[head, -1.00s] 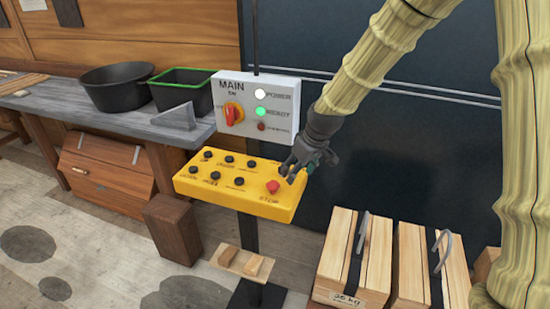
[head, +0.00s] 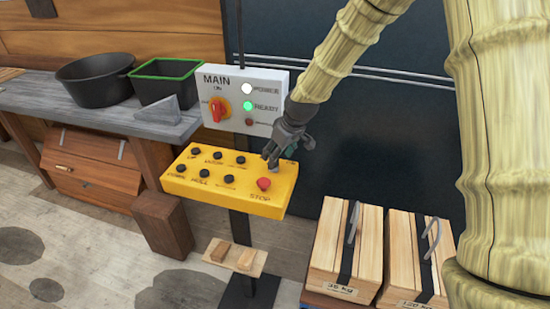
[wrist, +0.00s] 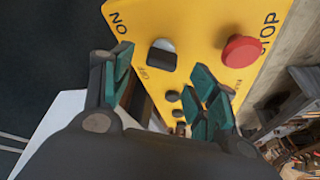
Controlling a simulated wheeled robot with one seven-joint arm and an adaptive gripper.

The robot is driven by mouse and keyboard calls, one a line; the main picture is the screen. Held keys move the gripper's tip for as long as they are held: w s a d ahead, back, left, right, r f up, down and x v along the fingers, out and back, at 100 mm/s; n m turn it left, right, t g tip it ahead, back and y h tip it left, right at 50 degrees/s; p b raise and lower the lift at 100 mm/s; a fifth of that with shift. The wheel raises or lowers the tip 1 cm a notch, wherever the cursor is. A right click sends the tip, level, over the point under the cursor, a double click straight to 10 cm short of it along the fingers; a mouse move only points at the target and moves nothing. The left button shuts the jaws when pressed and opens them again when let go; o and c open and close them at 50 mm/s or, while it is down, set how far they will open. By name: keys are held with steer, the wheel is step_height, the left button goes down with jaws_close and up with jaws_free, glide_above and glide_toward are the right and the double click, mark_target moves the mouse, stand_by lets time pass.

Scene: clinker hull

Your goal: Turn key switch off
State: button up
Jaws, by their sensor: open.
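The key switch (wrist: 162,55) is a grey-topped dark knob on the yellow control box (wrist: 195,25), between the printed words ON and OFF in the wrist view. In the head view it sits at the box's right rear, largely hidden by my fingers. My gripper (head: 278,155) is open over that corner of the yellow box (head: 215,196). In the wrist view its green-padded fingers (wrist: 163,87) stand apart, with the switch ahead of the gap between them. I see nothing held. Contact with the box cannot be told.
A red STOP button (head: 264,184) is close to my fingers; it also shows in the wrist view (wrist: 242,51). Several black buttons fill the box's left part. Behind stands the white MAIN panel (head: 273,80) with a red rotary switch (head: 216,109). Wooden crates (head: 342,245) stand at right.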

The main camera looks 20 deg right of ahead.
steer(key=shift+p+x, duration=0.6)
steer(key=shift+x, duration=1.45)
steer(key=shift+a, duration=0.15)
steer(key=c, duration=1)
